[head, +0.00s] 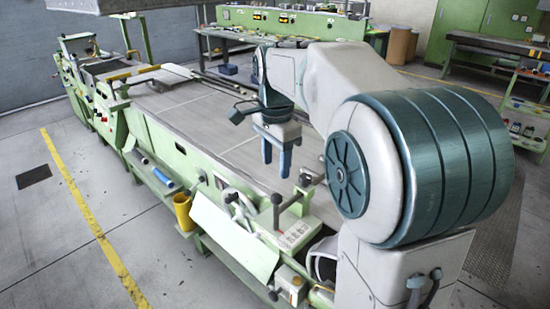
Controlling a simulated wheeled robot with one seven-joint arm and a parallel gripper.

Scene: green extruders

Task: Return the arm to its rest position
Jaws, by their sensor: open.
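My gripper (276,160) hangs from my arm near the middle of the head view, with its two blue fingers pointing down. The fingers are apart and nothing shows between them. It is in front of the grey bed of the long green machine (190,118), and I cannot tell its exact height above the bed. My arm bends from the right foreground up and over to the gripper. It hides part of the machine's right end.
A yellow cup (183,212) and a blue tube (162,177) sit along the machine's near side. Levers and a control box (292,285) stand near my arm's base. A green workbench (230,36) is at the back. Open floor (60,235) lies to the left.

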